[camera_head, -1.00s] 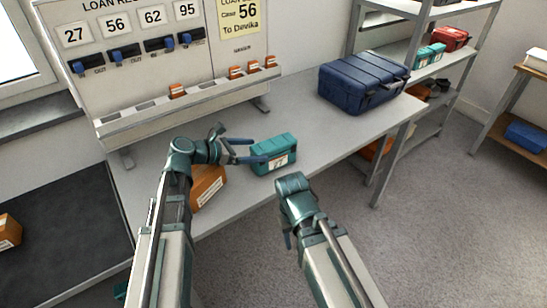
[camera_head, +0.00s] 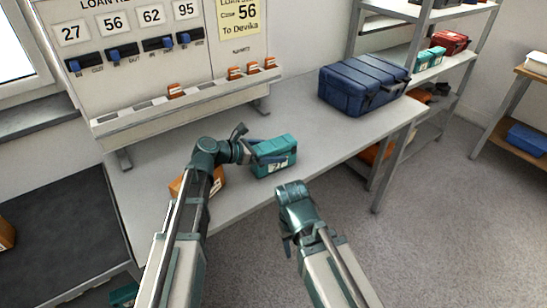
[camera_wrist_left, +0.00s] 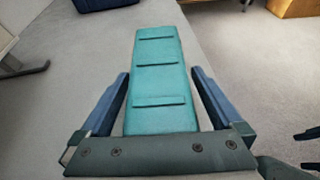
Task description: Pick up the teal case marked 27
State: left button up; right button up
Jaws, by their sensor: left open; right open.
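The teal case (camera_head: 276,160) stands on the grey table, its white label facing the front; I cannot read the number on it clearly. My left gripper (camera_head: 262,152) is open at the case's left end. In the left wrist view, the teal case (camera_wrist_left: 160,85) lies lengthwise between the two blue fingers of my left gripper (camera_wrist_left: 160,95), with a finger on each side and small gaps showing. My right gripper (camera_head: 288,238) hangs lower, in front of the table edge, apart from the case; its fingers are mostly hidden.
An orange case (camera_head: 216,182) sits partly behind my left arm. A dark blue case (camera_head: 362,84) stands at the back right of the table (camera_head: 310,120). The loan board (camera_head: 150,50) with numbers and switches stands behind. Shelves (camera_head: 400,60) are at the right.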

pick_arm(q)
jog(key=shift+c, duration=0.3)
grip_shut()
jog(key=shift+r, duration=0.15)
pick_arm(e)
jog(key=shift+r, duration=0.1)
